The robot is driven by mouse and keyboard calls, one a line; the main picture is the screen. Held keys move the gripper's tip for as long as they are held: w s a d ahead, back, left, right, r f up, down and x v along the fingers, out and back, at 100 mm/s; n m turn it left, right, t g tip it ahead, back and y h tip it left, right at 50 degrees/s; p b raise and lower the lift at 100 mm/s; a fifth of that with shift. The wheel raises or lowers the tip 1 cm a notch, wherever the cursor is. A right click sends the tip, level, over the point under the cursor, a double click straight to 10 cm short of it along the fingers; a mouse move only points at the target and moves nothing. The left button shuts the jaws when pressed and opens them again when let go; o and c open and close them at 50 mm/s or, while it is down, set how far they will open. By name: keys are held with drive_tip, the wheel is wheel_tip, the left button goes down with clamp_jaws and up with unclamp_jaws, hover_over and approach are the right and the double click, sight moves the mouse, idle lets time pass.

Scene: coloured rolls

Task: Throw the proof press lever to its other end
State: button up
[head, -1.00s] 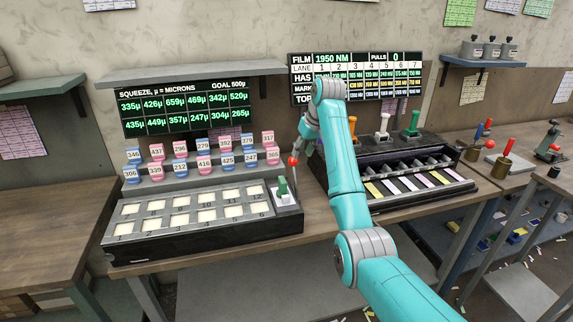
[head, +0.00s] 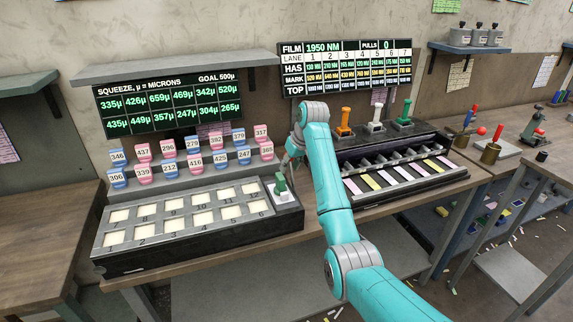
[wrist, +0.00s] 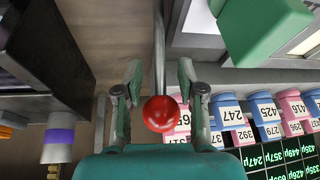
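The lever has a red ball knob (wrist: 160,113) on a thin grey rod (wrist: 159,45), seen in the wrist view. My gripper (wrist: 160,78) has its two fingers apart, one on each side of the rod, with gaps showing. The ball sits between the fingers near the palm. In the head view my gripper (head: 290,160) is beside the green handle (head: 281,184) at the right end of the black slotted box (head: 180,250); the red ball is hidden there. The green handle also shows in the wrist view (wrist: 258,30).
Numbered pink and blue tubs stand on a stepped rack (head: 193,172) to the left. A laned machine (head: 395,185) with orange, white and green handles is close on the right. Other red-knobbed levers (head: 490,138) stand further right. A shelf (head: 175,67) is above.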

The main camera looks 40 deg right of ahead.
clamp_jaws()
